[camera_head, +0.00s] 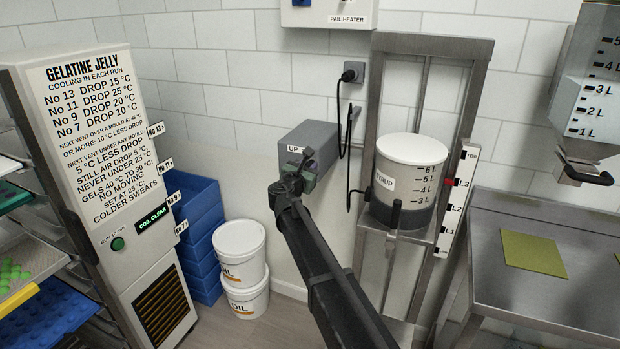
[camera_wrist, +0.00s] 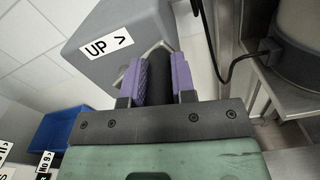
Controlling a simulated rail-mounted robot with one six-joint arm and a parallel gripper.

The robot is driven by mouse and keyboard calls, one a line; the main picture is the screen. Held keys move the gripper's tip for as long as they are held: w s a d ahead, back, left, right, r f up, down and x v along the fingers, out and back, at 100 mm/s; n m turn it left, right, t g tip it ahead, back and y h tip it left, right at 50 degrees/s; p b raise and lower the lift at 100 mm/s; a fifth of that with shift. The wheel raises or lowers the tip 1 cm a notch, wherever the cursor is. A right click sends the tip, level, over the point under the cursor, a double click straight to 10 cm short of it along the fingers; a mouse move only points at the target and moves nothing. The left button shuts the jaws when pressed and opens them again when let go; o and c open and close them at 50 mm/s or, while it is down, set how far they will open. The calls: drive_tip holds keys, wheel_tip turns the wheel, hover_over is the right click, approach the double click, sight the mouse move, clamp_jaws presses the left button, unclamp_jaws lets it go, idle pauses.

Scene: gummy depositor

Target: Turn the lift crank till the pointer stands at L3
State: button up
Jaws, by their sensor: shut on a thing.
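The lift crank's grey box (camera_head: 318,136), marked UP with an arrow, is on the wall left of the lift frame. In the wrist view, the black crank handle (camera_wrist: 159,77) lies between the purple pads of my gripper (camera_wrist: 160,84), which is shut on it. In the head view, my gripper (camera_head: 301,172) is in front of the box and my arm hides the handle. The lift scale (camera_head: 455,208) is a white strip on the lift's right post, marked L1, L2, L3 and TOP. The small red pointer (camera_head: 449,183) stands beside the L3 mark, as near as I can tell.
A white-lidded pail (camera_head: 411,149) stands on the lift platform in the steel frame (camera_head: 373,110). A black cable (camera_head: 341,125) hangs near the crank box. White buckets (camera_head: 240,250) and blue crates (camera_head: 197,205) stand left. A steel table (camera_head: 580,285) is at right.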

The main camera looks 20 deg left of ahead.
drive_tip(key=shift+d+f+b, duration=0.15)
drive_tip(key=shift+f+b, duration=0.55)
drive_tip(key=shift+b, duration=0.05)
drive_tip(key=shift+d+f+b, duration=0.15)
drive_tip(key=shift+f+b, duration=0.5)
drive_tip(key=shift+b, duration=0.05)
drive_tip(key=o, duration=1.3)
drive_tip(key=shift+r, duration=0.15)
drive_tip(key=shift+c, duration=0.2)
drive_tip(key=s, duration=1)
drive_tip(key=shift+s, duration=0.35)
drive_tip(key=shift+d, duration=0.15)
